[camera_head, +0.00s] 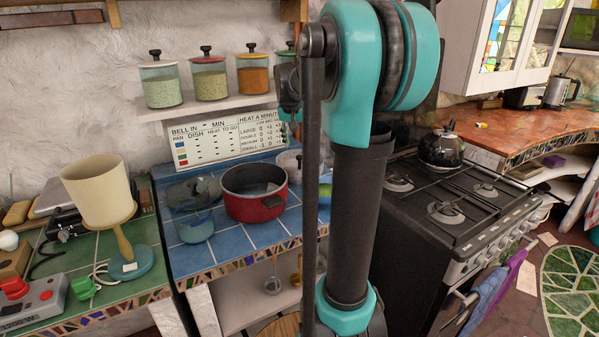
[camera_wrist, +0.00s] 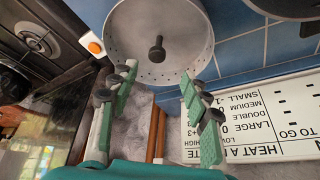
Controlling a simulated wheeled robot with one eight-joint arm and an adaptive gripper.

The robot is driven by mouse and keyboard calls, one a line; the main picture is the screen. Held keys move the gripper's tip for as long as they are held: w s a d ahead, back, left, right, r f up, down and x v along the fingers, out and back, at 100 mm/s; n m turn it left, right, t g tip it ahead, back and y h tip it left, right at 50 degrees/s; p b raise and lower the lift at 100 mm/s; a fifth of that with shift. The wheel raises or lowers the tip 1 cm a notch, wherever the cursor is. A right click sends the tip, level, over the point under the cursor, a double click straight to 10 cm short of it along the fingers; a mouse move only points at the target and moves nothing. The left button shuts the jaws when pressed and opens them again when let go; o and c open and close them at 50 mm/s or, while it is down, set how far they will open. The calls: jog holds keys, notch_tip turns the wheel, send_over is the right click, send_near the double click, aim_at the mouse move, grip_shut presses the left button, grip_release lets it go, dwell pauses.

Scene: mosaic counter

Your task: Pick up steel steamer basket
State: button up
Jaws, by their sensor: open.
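The steel steamer basket (camera_wrist: 185,25) is a round, pale grey vessel with small holes around its wall and a black knob (camera_wrist: 157,48) in the middle. It is at the top of the wrist view, on blue tiles. In the head view, a grey part of it (camera_head: 289,162) shows behind the red pot, largely covered by my arm. My gripper (camera_wrist: 160,80) is open and empty in the wrist view. Its two green and grey fingers point at the basket's near side, with the fingertips just at its near rim in the picture. Contact cannot be told. In the head view my arm hides most of the gripper.
A red pot (camera_head: 254,198) and clear glassware (camera_head: 194,229) stand on the blue-tiled counter (camera_head: 203,262). A printed sign (camera_head: 225,138) leans at the back, under a shelf of jars (camera_head: 209,80). The black stove (camera_head: 440,195) with a kettle (camera_head: 441,150) is to the right.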

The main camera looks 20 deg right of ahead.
aim_at(299, 156)
jog(key=x, duration=0.8)
jog(key=shift+s+d+f, duration=0.2)
grip_shut()
